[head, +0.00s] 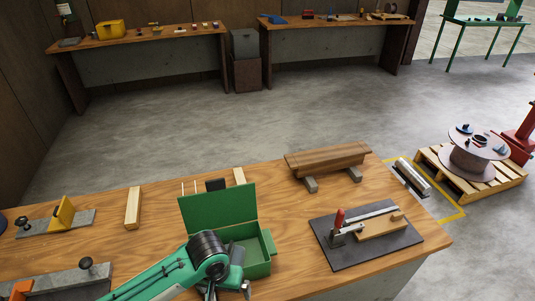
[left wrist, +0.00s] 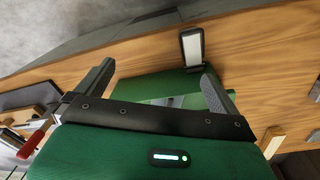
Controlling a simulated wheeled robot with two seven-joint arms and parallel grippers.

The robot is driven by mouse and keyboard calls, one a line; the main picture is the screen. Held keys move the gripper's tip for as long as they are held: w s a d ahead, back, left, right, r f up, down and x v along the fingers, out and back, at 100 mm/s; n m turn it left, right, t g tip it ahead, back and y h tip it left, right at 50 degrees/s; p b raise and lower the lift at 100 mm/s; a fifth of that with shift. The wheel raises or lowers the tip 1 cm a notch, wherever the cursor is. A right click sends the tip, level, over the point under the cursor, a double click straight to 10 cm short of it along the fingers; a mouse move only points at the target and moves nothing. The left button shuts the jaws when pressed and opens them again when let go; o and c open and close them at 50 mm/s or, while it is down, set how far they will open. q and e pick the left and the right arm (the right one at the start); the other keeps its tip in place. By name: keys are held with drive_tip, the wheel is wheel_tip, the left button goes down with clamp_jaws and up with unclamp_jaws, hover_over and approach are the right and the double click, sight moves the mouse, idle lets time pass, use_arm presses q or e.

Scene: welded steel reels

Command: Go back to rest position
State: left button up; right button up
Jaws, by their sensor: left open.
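My left gripper (head: 228,291) is at the bottom of the head view, over the front left part of an open green metal box (head: 262,252). In the left wrist view my left gripper (left wrist: 158,70) has its two dark fingers spread wide, with nothing held between them. The green box (left wrist: 155,86) shows between and beyond the fingers there. Its raised lid (head: 218,207) stands at the far side in the head view. The inside of the box is mostly hidden by my arm. My right gripper is not in view.
On the wooden workbench (head: 110,258), a toggle clamp with a red handle (head: 338,219) sits on a dark plate to the right. A wooden beam (head: 327,158) rests on grey blocks behind. A wooden block (head: 133,208) lies left. A reel (head: 473,160) stands on a pallet beyond.

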use_arm(q)
drive_tip(key=s+a+r+t, duration=0.1)
drive_tip(key=s+a+t, duration=0.2)
drive_tip(key=s+a, duration=1)
wheel_tip(320, 180, down, 30)
drive_tip(key=s+d, duration=0.1)
drive_tip(key=s, duration=0.1)
drive_tip(key=s+a+f+g, duration=0.2)
drive_tip(key=s+a+f, duration=0.1)
drive_tip(key=s+f, duration=1.6)
drive_tip(key=shift+s+f+m+y, duration=0.15)
drive_tip(key=shift+f+m+y, duration=0.2)
drive_tip(key=shift+f, duration=0.5)
